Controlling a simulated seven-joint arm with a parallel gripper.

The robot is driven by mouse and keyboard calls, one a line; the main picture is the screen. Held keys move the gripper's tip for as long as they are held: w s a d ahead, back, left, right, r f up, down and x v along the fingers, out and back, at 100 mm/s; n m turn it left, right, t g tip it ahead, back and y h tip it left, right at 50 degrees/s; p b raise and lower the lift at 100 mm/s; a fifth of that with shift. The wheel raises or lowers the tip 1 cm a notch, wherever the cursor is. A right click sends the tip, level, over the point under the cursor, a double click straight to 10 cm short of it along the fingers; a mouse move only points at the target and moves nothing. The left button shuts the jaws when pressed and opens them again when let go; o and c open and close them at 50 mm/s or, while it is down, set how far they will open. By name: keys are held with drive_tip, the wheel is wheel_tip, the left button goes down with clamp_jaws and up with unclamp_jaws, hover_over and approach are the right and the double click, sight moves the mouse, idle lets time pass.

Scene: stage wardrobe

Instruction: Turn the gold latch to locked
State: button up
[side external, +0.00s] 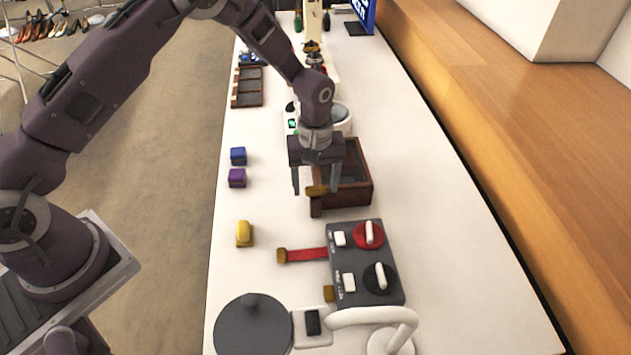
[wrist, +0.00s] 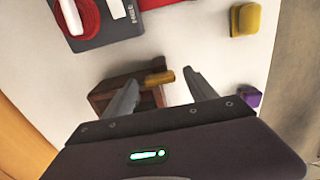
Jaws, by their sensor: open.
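A small gold piece, which looks like the gold latch (side external: 316,190), sticks out at the front left of a dark wooden box (side external: 358,195). The latch (wrist: 159,77) and the box (wrist: 104,98) also show in the wrist view. My gripper (side external: 315,191) points down over the box's near left side. In the wrist view my gripper (wrist: 162,79) is open, with one finger on each side of the latch and gaps that look clear. I cannot tell whether the fingertips reach down to its height. The gripper hides part of the box.
A grey panel (side external: 360,291) with red and black dials stands in front, with a gold-ended red bar (side external: 307,255) on its left. A yellow block (side external: 244,233), purple block (side external: 237,178) and blue block (side external: 238,156) lie left. The white table is clear to the right.

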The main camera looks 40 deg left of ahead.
drive_tip(key=shift+c, duration=0.3)
drive_tip(key=c, duration=1.3)
drive_tip(key=m, duration=0.4)
drive_tip(key=shift+m, duration=0.4)
drive_tip(key=m, duration=0.4)
drive_tip(key=shift+m, duration=0.3)
drive_tip(key=m, duration=0.4)
drive_tip(key=shift+r, duration=0.1)
drive_tip(key=shift+m, duration=2.3)
